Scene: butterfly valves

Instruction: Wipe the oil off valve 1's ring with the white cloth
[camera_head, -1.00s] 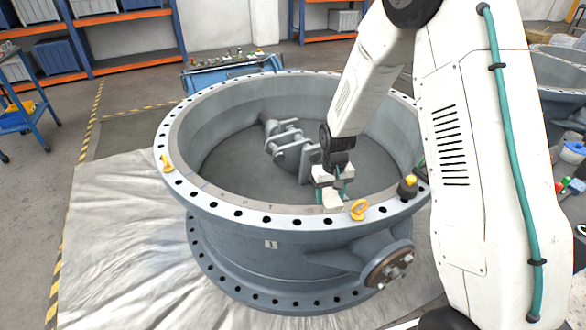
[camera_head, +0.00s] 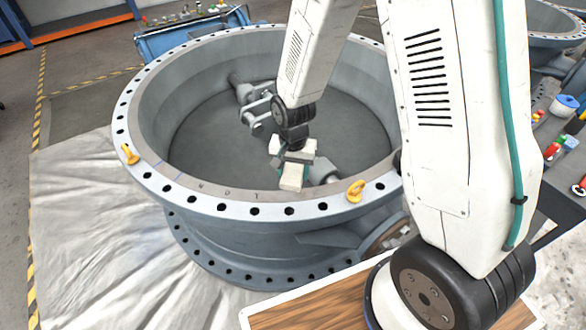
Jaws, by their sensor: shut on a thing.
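Valve 1's ring (camera_head: 321,208) is the wide, grey flanged rim of the large round valve body in the middle of the view. A dull brownish band (camera_head: 214,191) runs along the inner part of its near rim, beside the bolt holes. My gripper (camera_head: 291,170) points down at the near inner edge of the rim. It is shut on the white cloth (camera_head: 292,178), which shows as a small pale block. The cloth overlaps the rim's inner edge in the picture; I cannot tell whether it touches. My arm hides the ring's right side.
Yellow eye bolts stand on the rim at the left (camera_head: 130,154) and just right of the gripper (camera_head: 355,190). Grey hinge parts (camera_head: 257,103) stick up inside the valve. A blue bench (camera_head: 190,32) stands behind. A pale sheet (camera_head: 85,220) covers the floor at left.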

